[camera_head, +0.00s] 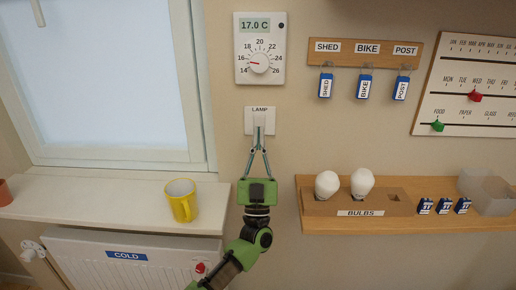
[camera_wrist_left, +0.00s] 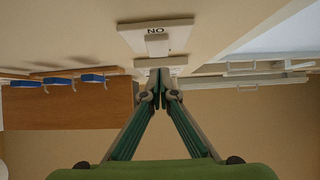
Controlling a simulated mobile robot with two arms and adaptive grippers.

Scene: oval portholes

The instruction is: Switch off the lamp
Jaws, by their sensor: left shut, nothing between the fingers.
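The lamp switch (camera_head: 249,121) is a white wall plate with a rocker, below the label LAMP, under the thermostat. In the left wrist view the plate (camera_wrist_left: 135,35) carries lettering that reads as ON upside down, beside the small rocker. My left gripper (camera_head: 259,138) is shut and empty, its fingertips at the lower middle of the switch and hiding part of it. In the left wrist view the closed fingertips (camera_wrist_left: 160,80) stand just in front of the plate; whether they touch it I cannot tell. My right gripper is not in view.
A thermostat (camera_head: 245,70) is above the switch. A key rack (camera_head: 415,50) with blue tags hangs to the upper right. The bulb shelf (camera_head: 340,224) lies to the lower right. A yellow mug (camera_head: 183,207) stands on the sill at left, above a radiator (camera_head: 90,262).

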